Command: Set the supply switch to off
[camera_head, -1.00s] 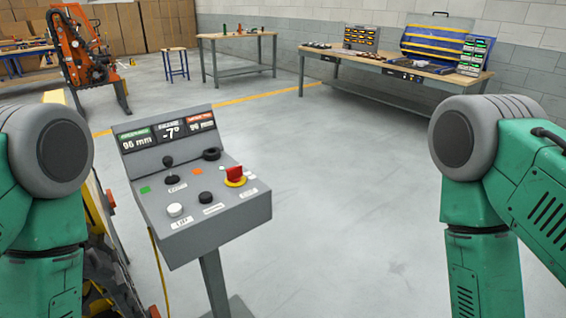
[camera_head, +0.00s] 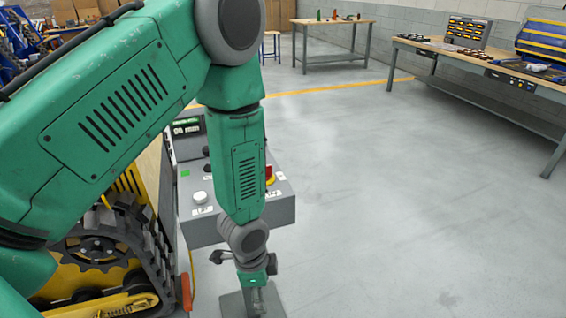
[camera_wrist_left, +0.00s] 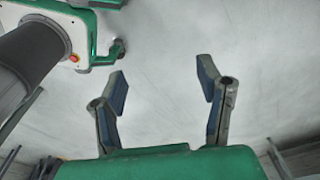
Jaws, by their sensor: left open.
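The grey control console (camera_head: 235,232) stands on a post in front of me, partly hidden behind my left arm. Its red switch on a yellow base (camera_head: 270,175) shows just right of my forearm; which way it is set cannot be told. My right gripper is out of view.
A yellow tracked carrier (camera_head: 95,260) stands close at the left, beside the console. Workbenches (camera_head: 335,22) and (camera_head: 470,55) with tools stand at the back. The floor (camera_head: 400,200) to the right is clear.

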